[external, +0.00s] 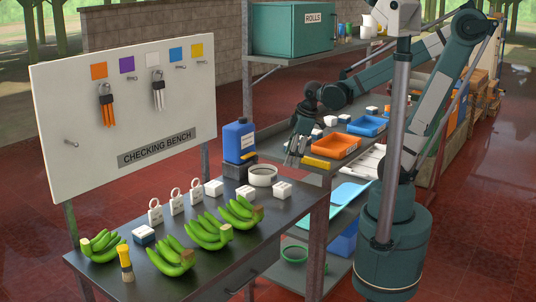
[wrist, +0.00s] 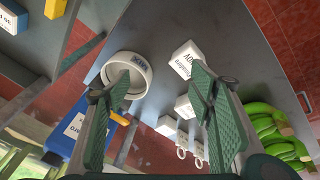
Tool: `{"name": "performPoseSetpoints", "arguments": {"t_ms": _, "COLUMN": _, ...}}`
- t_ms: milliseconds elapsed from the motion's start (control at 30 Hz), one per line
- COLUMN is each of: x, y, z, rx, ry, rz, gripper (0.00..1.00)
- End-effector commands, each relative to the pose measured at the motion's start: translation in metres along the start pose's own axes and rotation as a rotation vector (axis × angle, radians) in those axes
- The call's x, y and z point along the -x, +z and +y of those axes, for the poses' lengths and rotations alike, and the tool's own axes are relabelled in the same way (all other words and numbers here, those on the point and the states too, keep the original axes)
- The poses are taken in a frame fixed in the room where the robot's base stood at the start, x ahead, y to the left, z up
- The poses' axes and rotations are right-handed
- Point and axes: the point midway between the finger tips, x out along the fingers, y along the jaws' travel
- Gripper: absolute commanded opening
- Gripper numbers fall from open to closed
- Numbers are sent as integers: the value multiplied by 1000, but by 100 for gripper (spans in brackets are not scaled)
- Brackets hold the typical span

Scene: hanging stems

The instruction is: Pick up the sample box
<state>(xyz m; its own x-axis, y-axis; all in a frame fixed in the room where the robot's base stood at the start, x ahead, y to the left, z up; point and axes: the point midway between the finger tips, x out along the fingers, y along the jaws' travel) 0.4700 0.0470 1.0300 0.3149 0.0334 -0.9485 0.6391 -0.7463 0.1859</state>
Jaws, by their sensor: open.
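I cannot tell which is the sample box; labels are too small or upside down. In the wrist view, a labelled white box (wrist: 187,60) lies near the right finger, with a second white box (wrist: 184,106) partly behind that finger. My gripper (external: 295,158) is open and empty above the bench's far end; its fingers (wrist: 160,85) are spread apart.
Green banana bunches (external: 205,232) line the front edge, and white padlock-shaped tags (external: 176,203) stand behind. An orange tray (external: 335,146) and a yellow block (external: 316,162) sit on the neighbouring bench.

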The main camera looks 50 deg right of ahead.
Motion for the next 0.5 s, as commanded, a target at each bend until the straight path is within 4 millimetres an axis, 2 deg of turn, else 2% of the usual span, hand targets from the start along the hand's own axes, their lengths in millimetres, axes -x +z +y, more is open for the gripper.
{"name": "performPoseSetpoints", "arguments": {"t_ms": 500, "x": -27, "y": -19, "z": -22, "rx": 424, "ry": -137, "rz": -110, "gripper": 54}}
